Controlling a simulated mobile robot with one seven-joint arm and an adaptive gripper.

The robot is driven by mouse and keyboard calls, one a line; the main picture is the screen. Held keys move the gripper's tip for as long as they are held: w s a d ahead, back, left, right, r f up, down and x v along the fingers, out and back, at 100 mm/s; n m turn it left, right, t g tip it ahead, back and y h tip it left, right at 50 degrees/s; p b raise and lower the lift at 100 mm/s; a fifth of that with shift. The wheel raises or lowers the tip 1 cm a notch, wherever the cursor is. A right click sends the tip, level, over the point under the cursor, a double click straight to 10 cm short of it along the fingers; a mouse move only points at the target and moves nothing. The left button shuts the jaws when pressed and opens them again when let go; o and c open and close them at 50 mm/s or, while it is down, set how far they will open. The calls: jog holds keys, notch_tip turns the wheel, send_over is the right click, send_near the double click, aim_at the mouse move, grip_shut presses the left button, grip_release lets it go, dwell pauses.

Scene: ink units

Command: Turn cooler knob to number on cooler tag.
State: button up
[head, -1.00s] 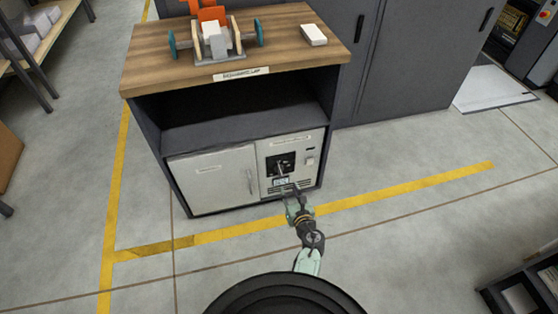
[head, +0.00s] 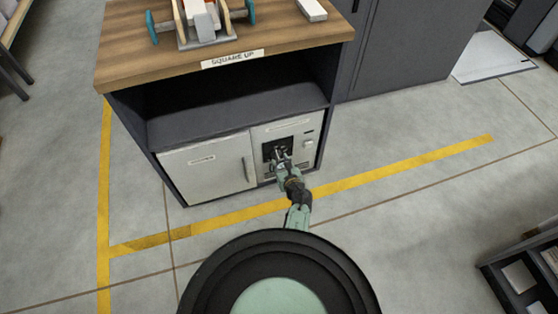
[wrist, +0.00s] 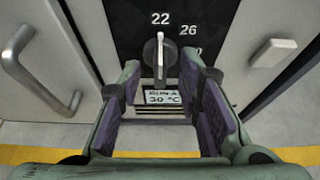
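The cooler (head: 286,140) is the white panel unit at the right of the cabinet's lower part. In the wrist view its knob (wrist: 160,55) has a pale pointer standing upright, toward the number 22. The number 26 is to its right, and a partly hidden number ending in 0 is below that. The cooler tag (wrist: 163,97) under the knob reads 30 °C; its top line is partly covered. My gripper (wrist: 160,75) is open, its purple-padded fingers either side of the knob and tag. In the head view my gripper (head: 282,158) is in front of the dark dial plate and covers the knob.
A white door (head: 210,165) with a bar handle (wrist: 38,65) is left of the cooler. A pale switch (wrist: 273,53) is right of the dial. The wooden cabinet top (head: 130,55) overhangs above. A low dark shelf (head: 500,275) stands at lower right; the floor between is open.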

aim_at(277, 157)
jog(key=shift+x, duration=1.25)
jog(key=shift+c, duration=0.4)
grip_shut()
